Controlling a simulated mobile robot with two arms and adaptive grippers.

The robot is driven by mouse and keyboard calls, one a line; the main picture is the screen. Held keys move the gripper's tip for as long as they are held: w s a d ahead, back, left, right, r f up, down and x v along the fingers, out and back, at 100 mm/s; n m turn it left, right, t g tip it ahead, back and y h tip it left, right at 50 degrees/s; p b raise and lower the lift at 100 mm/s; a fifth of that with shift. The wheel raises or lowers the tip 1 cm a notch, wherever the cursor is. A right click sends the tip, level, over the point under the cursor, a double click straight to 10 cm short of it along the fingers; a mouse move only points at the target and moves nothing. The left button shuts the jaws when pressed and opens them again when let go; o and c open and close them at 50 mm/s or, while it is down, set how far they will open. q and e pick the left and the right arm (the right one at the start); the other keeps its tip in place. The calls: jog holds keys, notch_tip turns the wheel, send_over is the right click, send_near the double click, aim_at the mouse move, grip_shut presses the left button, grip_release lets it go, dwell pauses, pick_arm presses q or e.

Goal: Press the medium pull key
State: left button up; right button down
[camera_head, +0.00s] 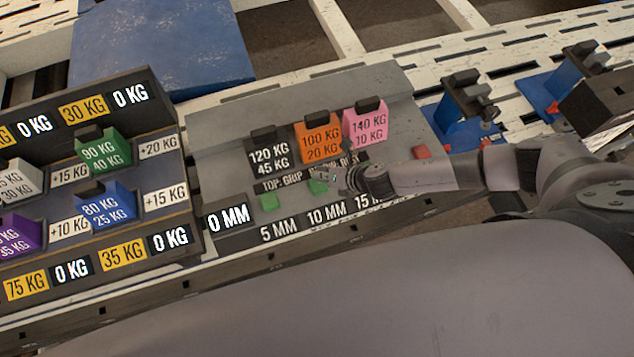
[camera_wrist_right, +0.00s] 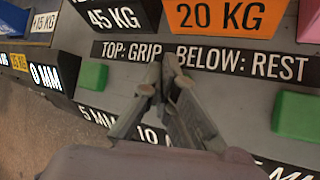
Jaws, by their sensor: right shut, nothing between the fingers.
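The 10 MM key, the middle one of the row, is a small green block (camera_head: 318,187) on the grey sloped panel (camera_head: 222,152). My right gripper (camera_head: 340,176) is shut and empty, just right of this key in the head view; I cannot tell whether it touches it. In the right wrist view the gripper (camera_wrist_right: 166,78) hides the middle key above the 10 MM label. The 5 MM green key (camera_head: 269,202) is at its left, also in the wrist view (camera_wrist_right: 92,75). Another green key (camera_wrist_right: 296,117) is near the 15 MM label. The display (camera_head: 228,218) reads 0 MM. My left gripper is out of view.
Black (camera_head: 268,158), orange (camera_head: 319,143) and pink (camera_head: 365,127) weight blocks stand behind the keys. A red block (camera_head: 422,151) lies at the panel's right. A second panel (camera_head: 155,190) with coloured blocks is at left. Blue fixtures (camera_head: 460,124) stand at right.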

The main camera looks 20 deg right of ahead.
jog(key=shift+f, duration=0.15)
dwell(0.4)
jog(key=shift+f, duration=0.3)
jog(key=shift+f+b, duration=0.6)
jog(key=shift+f, duration=0.05)
dwell(0.7)
jog(key=shift+r, duration=0.15)
jog(key=shift+r+p, duration=0.95)
jog(key=shift+p, duration=0.3)
notch_tip(320, 180, up, 6)
jog(key=p, duration=0.6)
jog(key=shift+p, duration=0.35)
dwell(0.6)
